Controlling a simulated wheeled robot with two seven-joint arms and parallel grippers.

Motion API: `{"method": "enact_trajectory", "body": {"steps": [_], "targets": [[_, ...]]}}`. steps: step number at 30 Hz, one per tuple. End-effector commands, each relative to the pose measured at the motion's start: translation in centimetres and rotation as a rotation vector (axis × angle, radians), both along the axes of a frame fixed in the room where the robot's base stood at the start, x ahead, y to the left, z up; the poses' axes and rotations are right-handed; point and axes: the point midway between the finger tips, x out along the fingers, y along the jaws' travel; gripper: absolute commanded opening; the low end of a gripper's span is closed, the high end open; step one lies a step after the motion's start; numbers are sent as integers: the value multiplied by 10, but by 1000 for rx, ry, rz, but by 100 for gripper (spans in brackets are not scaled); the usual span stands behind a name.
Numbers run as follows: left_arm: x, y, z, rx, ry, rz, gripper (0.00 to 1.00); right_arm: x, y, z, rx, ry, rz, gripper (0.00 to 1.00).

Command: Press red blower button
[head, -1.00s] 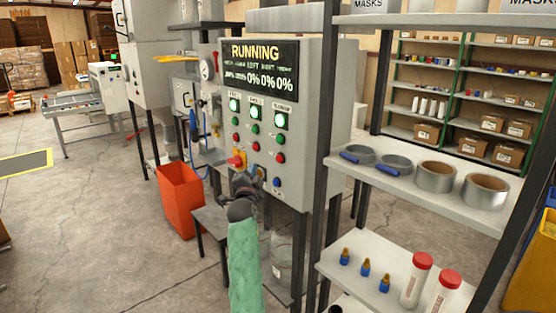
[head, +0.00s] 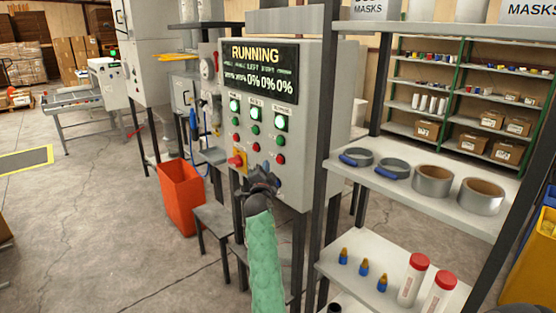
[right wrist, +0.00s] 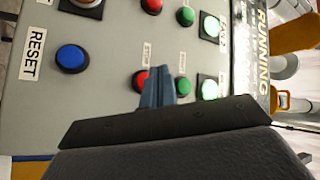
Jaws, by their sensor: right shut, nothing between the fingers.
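The grey control panel (head: 300,120) has three columns, each with a lit green-white button, a green button and a red button. The right column's red button (head: 280,159) also shows in the right wrist view (right wrist: 139,79). I cannot read which column is the blower's. My right gripper (head: 262,178) is in front of the panel's lower part, its fingers together and empty. In the right wrist view the shut fingertips (right wrist: 157,85) overlap the space between that red button and the green button (right wrist: 184,88). Contact cannot be told. My left gripper is not in view.
A blue RESET button (right wrist: 72,58) is beside the red one, and a red knob (head: 237,160) on yellow is at the panel's lower left. The display (head: 260,67) reads RUNNING. A shelf (head: 420,200) with tape rolls stands close on the right; an orange bin (head: 181,197) is left.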

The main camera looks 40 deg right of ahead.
Motion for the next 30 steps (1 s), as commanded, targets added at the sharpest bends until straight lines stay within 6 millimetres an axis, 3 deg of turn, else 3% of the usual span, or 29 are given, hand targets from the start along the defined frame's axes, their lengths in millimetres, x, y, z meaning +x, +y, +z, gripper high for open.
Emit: {"method": "enact_trajectory", "body": {"steps": [9, 30], "targets": [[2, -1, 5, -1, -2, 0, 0, 2, -22, 0, 0, -2, -1, 0], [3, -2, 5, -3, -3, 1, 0, 2, -24, 0, 0, -1, -2, 0]]}}
